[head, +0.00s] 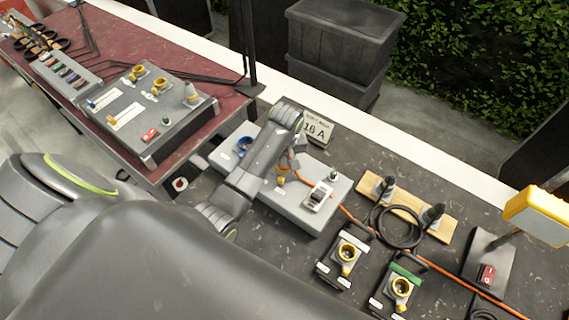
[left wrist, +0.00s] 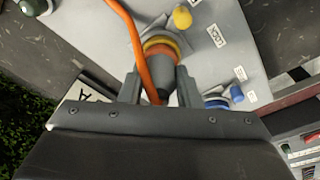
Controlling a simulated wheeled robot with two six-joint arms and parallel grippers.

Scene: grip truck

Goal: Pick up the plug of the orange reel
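The plug (left wrist: 157,72) has a grey and orange body and sits in a yellow-ringed socket on a grey panel box (head: 296,215). Its orange cable (head: 351,216) leaves the plug and runs right across the dark table; it also shows in the left wrist view (left wrist: 131,35). The reel itself is not clearly in view. My left gripper (left wrist: 158,88) has one finger on each side of the plug. Whether the fingers touch it is unclear. In the head view my left arm hides most of the plug. My right gripper is not seen.
Blue (left wrist: 218,101) and yellow (left wrist: 182,17) parts sit near the plug. A "16 A" sign (head: 317,130) stands behind the box. A wooden strip (head: 410,208) with black plugs, small socket boxes (head: 345,255) and a yellow lamp (head: 538,212) stand to the right.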

